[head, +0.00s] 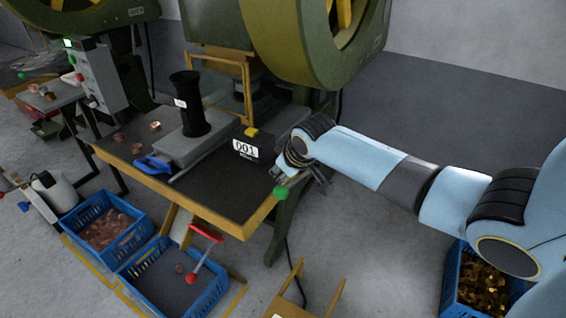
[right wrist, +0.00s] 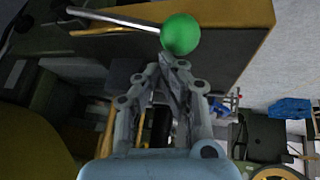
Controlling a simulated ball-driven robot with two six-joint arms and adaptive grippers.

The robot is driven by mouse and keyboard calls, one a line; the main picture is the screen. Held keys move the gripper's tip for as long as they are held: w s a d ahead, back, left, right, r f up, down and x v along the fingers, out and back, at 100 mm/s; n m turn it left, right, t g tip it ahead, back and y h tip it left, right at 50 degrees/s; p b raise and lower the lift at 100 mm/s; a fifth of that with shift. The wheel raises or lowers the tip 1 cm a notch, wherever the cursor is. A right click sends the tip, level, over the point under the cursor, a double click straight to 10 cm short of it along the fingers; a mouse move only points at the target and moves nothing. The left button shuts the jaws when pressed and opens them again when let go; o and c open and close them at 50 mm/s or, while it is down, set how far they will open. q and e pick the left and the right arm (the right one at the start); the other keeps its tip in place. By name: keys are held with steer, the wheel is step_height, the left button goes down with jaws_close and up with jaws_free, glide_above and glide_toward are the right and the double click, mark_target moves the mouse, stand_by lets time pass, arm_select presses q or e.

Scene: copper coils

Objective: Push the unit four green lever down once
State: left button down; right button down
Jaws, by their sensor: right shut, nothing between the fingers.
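A green ball knob (head: 281,193) stands at the right edge of the near press table in the head view. In the right wrist view the green knob (right wrist: 181,34) ends a metal rod (right wrist: 112,18) that runs off to the left. My right gripper (head: 286,179) is at the knob, with its fingers shut and empty. In the right wrist view its fingertips (right wrist: 173,60) lie just below the knob; I cannot tell whether they touch it. No unit-four label is readable. My left gripper is not in view.
The press table (head: 246,226) carries a box marked 001 (head: 245,147), a black spool (head: 190,105) and a blue-handled tool (head: 153,165). Blue crates (head: 213,297) stand on the floor below. Another green knob (head: 21,75) shows far left. A yellow frame (head: 327,300) stands front centre.

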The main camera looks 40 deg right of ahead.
mark_target(280, 187)
steer(key=shift+s+a+f+b, duration=0.1)
steer(key=shift+a+f+b, duration=0.15)
steer(key=shift+f, duration=0.4)
steer(key=shift+s+a+f+b, duration=0.1)
steer(key=shift+a+f+b, duration=0.15)
steer(key=shift+f, duration=0.4)
steer(key=shift+s+a+f+b, duration=0.15)
steer(key=shift+f+b, duration=0.2)
steer(key=shift+f, duration=0.3)
stand_by(1.4)
steer(key=shift+r, duration=0.1)
stand_by(0.5)
steer(key=shift+w+d+r+p, duration=0.15)
steer(key=shift+d+r+p, duration=0.2)
steer(key=shift+r+p, duration=0.55)
steer(key=shift+w+d+r+p, duration=0.1)
steer(key=shift+d+r+p, duration=0.2)
steer(key=shift+r+p, duration=0.55)
steer(key=shift+w+d+r+p, duration=0.15)
steer(key=shift+d+r+p, duration=0.2)
steer(key=shift+r+p, duration=0.5)
steer(key=shift+r, duration=0.1)
steer(key=r+p, duration=0.1)
steer(key=d+r+p, duration=0.1)
steer(key=r, duration=0.1)
steer(key=r+p, duration=0.1)
steer(key=p, duration=0.1)
steer(key=shift+w+d+r, duration=0.25)
steer(key=shift+d+r, duration=0.1)
steer(key=shift+a, duration=0.1)
